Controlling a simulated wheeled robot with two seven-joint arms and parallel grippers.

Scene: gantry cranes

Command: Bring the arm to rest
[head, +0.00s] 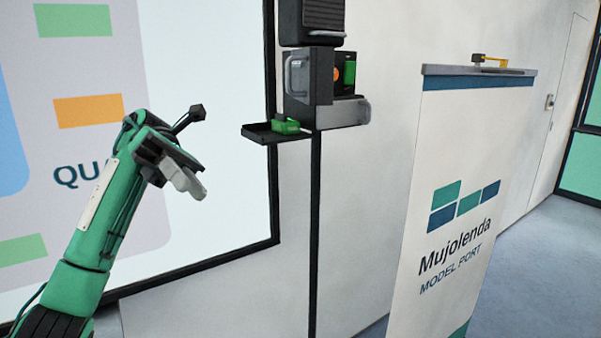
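My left arm is green and rises from the lower left in the head view. Its grey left gripper (196,188) hangs at the arm's end, in front of the large white wall screen, with nothing visible held in it. The fingers are small and seen at an angle, so I cannot tell whether they are open or shut. The gripper is apart from everything around it. My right arm and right gripper are not in view.
A dark wall-mounted device (318,75) holds a black tray (262,134) with a green container (285,127). A white banner stand (450,180) stands right, with a small yellow-and-dark item (492,62) on top. The space between gripper and tray is clear.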

